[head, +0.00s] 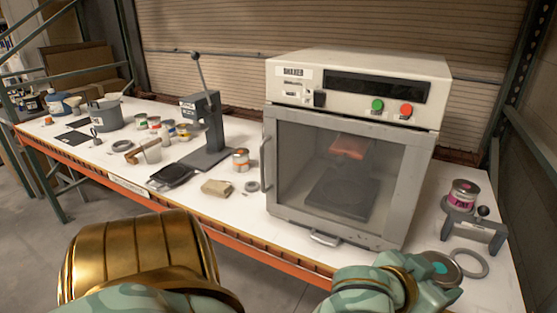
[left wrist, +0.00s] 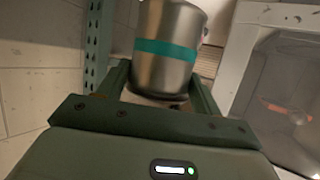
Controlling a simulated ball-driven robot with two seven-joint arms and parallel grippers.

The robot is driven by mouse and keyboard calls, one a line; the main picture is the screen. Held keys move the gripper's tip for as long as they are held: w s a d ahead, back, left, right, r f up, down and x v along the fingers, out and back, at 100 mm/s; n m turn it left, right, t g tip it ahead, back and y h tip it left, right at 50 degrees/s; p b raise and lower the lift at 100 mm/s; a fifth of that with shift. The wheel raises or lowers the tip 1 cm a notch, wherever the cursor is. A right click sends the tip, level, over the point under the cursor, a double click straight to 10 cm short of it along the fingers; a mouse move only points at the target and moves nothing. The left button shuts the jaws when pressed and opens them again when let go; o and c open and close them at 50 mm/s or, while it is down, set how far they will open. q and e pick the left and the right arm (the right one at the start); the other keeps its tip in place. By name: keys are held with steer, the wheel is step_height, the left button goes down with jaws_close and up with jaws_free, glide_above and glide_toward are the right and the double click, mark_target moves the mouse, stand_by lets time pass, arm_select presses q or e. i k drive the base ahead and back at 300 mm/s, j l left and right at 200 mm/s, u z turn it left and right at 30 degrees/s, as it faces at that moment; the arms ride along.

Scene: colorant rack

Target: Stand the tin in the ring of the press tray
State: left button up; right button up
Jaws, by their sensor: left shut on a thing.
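A silver tin with a teal band (left wrist: 167,55) is held between the fingers of my left gripper (left wrist: 160,80) in the left wrist view. In the head view the gripper (head: 425,275) is low at the right, with the tin's grey lid (head: 445,267) just showing; the gripper hides most of the tin. A grey ring (head: 482,270) lies beside the tin. A lever press (head: 205,135) stands left of the machine. A dark plate with a circular mark (head: 345,198) lies inside the machine. I cannot tell which is the press tray. My right gripper is out of view.
The white machine (head: 358,62) has its glass door closed. A sponge-like block (head: 217,187) and several tins crowd the left.

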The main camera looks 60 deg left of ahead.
mark_target(173, 172)
steer(key=j+u, duration=0.25)
steer(key=u, duration=0.2)
steer(key=j+u, duration=0.2)
steer(key=u, duration=0.25)
steer(key=i+j+u, duration=0.15)
steer(key=u, duration=0.3)
steer(key=i+j+u, duration=0.1)
steer(key=u, duration=0.35)
steer(key=j, duration=0.1)
